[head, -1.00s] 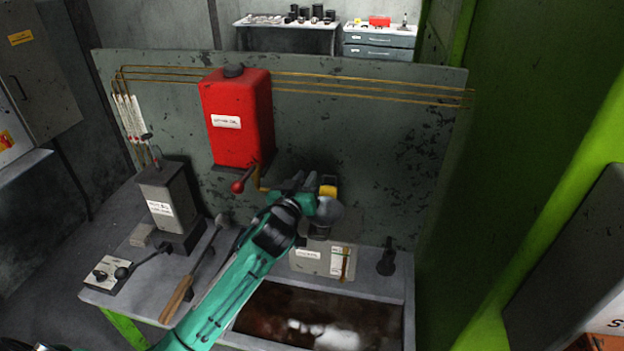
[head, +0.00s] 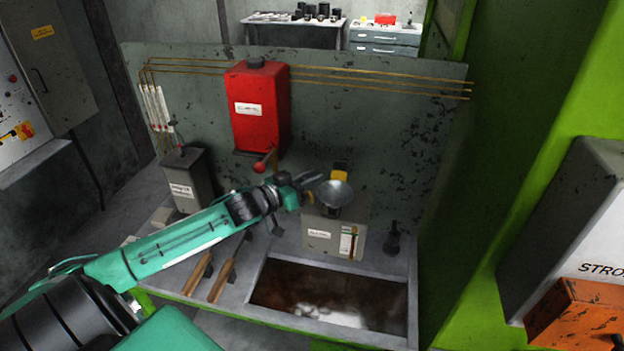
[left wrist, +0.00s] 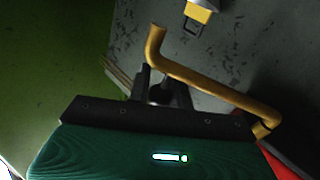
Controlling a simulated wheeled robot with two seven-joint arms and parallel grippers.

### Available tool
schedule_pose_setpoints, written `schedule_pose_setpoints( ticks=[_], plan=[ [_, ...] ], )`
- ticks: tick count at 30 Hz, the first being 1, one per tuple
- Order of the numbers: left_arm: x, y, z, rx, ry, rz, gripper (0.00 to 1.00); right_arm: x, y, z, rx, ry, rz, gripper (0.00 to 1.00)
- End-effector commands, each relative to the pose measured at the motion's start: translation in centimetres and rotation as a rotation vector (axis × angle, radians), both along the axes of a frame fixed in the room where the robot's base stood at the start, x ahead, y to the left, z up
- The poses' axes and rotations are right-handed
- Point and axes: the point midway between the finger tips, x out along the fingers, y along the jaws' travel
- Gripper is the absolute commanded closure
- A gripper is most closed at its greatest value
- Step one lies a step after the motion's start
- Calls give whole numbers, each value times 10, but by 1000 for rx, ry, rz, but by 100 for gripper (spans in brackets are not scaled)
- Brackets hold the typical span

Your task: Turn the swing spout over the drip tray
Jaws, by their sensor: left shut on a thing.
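The swing spout is a bent brass tube (left wrist: 215,85) in the left wrist view. It runs from the lower right, by a red edge, to a turned end at upper left. My left gripper (left wrist: 162,88) is shut on it near the bend. In the head view my left gripper (head: 305,184) is right of and below the red tank (head: 260,105), just left of a grey funnel (head: 334,193); it hides most of the spout there. The drip tray (head: 285,285), dark brown inside, lies in the bench in front. My right gripper is not in view.
A grey box (head: 325,238) stands under the funnel, behind the tray. A red-knobbed lever (head: 262,165) sits under the tank. Two wooden-handled tools (head: 221,281) lie left of the tray. A dark pump box (head: 187,180) stands at bench left. A panel backs the bench.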

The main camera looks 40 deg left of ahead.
Motion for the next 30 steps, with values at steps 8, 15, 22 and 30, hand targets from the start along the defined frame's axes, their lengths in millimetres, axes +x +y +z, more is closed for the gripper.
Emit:
schedule_pose_setpoints(
  ticks=[8,15,22,30],
  plan=[
    [-8,1,1,3,-1,-117,100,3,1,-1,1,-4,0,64],
    [-13,1,1,1,-3,-166,100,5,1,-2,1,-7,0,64],
    [-14,1,1,0,-3,-178,100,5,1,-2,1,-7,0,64],
    [-14,1,1,0,-3,-177,100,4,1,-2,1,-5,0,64]
  ],
)
